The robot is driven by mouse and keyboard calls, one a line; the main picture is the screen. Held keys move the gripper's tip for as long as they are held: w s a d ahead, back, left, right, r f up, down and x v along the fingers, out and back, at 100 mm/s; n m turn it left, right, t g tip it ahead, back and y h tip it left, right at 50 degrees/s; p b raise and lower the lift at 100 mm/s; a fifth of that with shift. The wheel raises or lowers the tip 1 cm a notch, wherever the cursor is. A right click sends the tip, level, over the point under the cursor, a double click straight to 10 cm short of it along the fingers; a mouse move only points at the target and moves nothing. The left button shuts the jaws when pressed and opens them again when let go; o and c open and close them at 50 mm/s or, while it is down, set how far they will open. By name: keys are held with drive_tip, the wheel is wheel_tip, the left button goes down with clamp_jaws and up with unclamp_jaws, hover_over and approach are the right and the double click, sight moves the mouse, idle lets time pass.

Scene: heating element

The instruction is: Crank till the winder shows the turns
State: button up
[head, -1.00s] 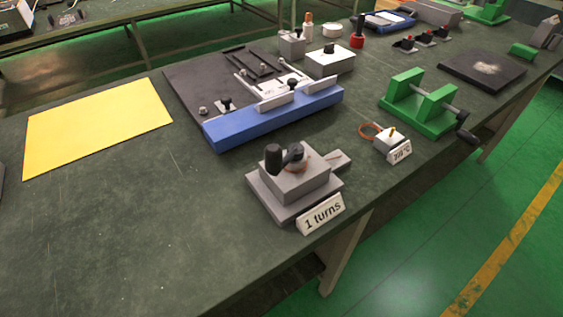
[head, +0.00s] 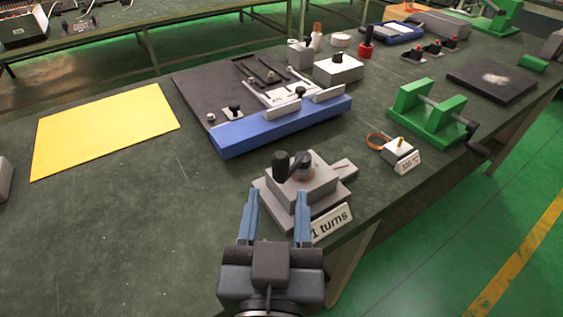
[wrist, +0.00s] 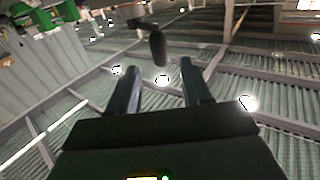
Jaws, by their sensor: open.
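The winder (head: 302,187) is a grey stepped block on the bench near its front edge. It has a black crank with an upright knob (head: 280,165) on top and a white sign reading "1 turns" (head: 330,223) in front. My gripper (head: 276,196) is open and empty, its two blue fingers pointing toward the winder from the near side. In the head view the right finger covers part of the winder's base and sign. In the wrist view the gripper (wrist: 155,72) shows a dark knob (wrist: 158,46) beyond and between its fingertips, apart from them.
A blue bar fixture (head: 285,125) lies behind the winder. A small block with a copper coil and a sign (head: 398,150) stands to the right, with a green cranked stand (head: 430,112) behind it. A yellow sheet (head: 105,130) lies left. Bench between is clear.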

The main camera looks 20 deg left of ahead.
sight(279, 173)
drive_tip(key=p+x, duration=0.1)
drive_tip(key=x, duration=0.6)
drive_tip(key=shift+w+a, duration=0.1)
drive_tip(key=shift+w, duration=0.15)
clamp_jaws()
idle(0.4)
